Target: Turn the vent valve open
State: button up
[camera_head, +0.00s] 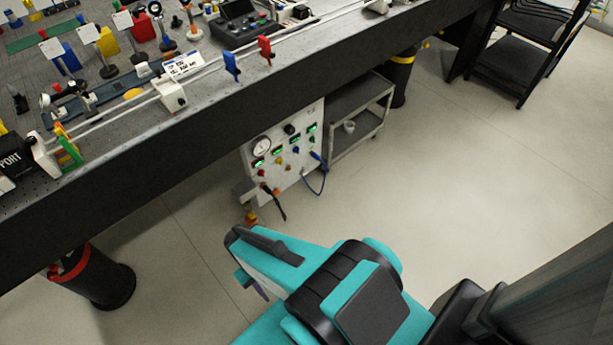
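No label for the vent valve is readable, so I cannot tell which fitting it is. A blue handle (231,66) and a red handle (265,50) stand upright on the pipe along the bench's front edge. A green and orange fitting (68,147) sits on the pipe further left. Under the bench, a white panel (282,177) carries a round gauge, small green displays and several coloured knobs. My teal and black arm reaches in from the bottom. My gripper (246,284) is near its left end, apart from the panel and the bench; its fingers are mostly hidden.
The optical bench (190,140) has a thick black front edge and is crowded with mounts. A grey cart (358,112) stands right of the panel. Blue and black hoses hang from the panel. A black bench leg (95,278) stands at left. The floor (440,190) at right is clear.

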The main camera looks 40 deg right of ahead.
jog(key=shift+o, duration=1.1)
jog(key=shift+a, duration=0.1)
jog(key=shift+o, duration=0.7)
jog(key=shift+w+f, duration=0.15)
jog(key=w+d+f+n+t+h+b, duration=0.2)
jog(key=w+d+f+n+t+b, duration=0.15)
jog(key=w+d+f+b, duration=0.45)
jog(key=w+d+f+n+t+h+b, duration=0.15)
jog(key=w+d+f+t+b, duration=0.45)
jog(key=w+d, duration=0.75)
jog(key=w+d+f+n+t+h+b, duration=0.1)
jog(key=w+d+f+n+t+b, duration=0.2)
jog(key=d, duration=0.6)
jog(key=w+d+f+n+t+h+b, duration=0.15)
jog(key=w+d+n+b, duration=0.3)
jog(key=d, duration=0.45)
jog(key=w+d+n+t+b, duration=0.1)
jog(key=d+n+t+b, duration=0.3)
jog(key=d+b, duration=0.3)
jog(key=s+d+f+n+t+y+b, duration=0.1)
jog(key=s+d+n+t+y+b, duration=0.4)
jog(key=s+n+b, duration=0.3)
jog(key=d+n, duration=0.1)
jog(key=n, duration=0.2)
jog(key=shift+s+d+f, duration=0.15)
jog(key=shift+d+f, duration=0.25)
